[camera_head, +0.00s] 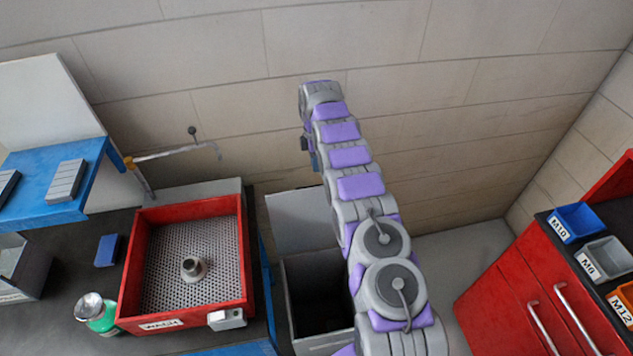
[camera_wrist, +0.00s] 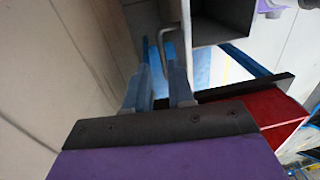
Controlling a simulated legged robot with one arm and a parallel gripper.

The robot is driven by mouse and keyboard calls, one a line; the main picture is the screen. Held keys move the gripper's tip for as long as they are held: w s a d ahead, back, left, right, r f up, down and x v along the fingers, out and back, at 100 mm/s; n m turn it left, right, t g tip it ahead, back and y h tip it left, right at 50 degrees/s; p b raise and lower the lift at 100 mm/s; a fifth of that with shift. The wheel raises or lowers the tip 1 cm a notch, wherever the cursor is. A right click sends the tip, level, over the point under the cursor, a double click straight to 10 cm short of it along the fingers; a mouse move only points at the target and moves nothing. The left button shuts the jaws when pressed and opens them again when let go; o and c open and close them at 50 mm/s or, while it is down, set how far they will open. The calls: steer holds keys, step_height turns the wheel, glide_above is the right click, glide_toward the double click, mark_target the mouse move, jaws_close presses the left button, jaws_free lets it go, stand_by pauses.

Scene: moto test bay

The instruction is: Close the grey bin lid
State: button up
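The grey bin (camera_head: 318,312) stands on the floor right of the wash bench, with its dark inside showing. Its grey lid (camera_head: 297,222) stands raised at the back, partly hidden by my arm. My gripper (camera_head: 313,160) is mostly hidden behind my arm above the lid in the head view. In the wrist view my gripper (camera_wrist: 161,62) has two blue fingers apart, with no object clearly held. A bent grey handle (camera_wrist: 166,34) shows close to the fingertips; whether they touch it I cannot tell. A dark box opening, seemingly the bin (camera_wrist: 222,18), lies beyond.
A red wash tray (camera_head: 246,262) with a metal part (camera_head: 193,268) sits on the bench at left. A green bottle (camera_head: 101,316) and a tap (camera_head: 175,154) are near it. A red cabinet (camera_head: 520,295) stands at right. The wall is close behind my arm.

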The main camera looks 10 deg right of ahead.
steer(key=a+f, duration=0.1)
steer(key=f, duration=0.3)
steer(key=a+f, duration=0.1)
steer(key=f, duration=0.1)
steer(key=shift+s+a+f, duration=0.1)
steer(key=shift+s+a, duration=0.2)
steer(key=shift+s, duration=0.05)
steer(key=shift+s+d+f, duration=0.1)
steer(key=shift+d+f, duration=0.4)
steer(key=shift+f, duration=0.35)
steer(key=shift+d+f, duration=0.3)
steer(key=shift+d, duration=0.3)
steer(key=shift+a, duration=0.35)
steer(key=shift+c, duration=0.2)
steer(key=shift+a, duration=0.5)
jaws_close()
steer(key=shift+d, duration=0.4)
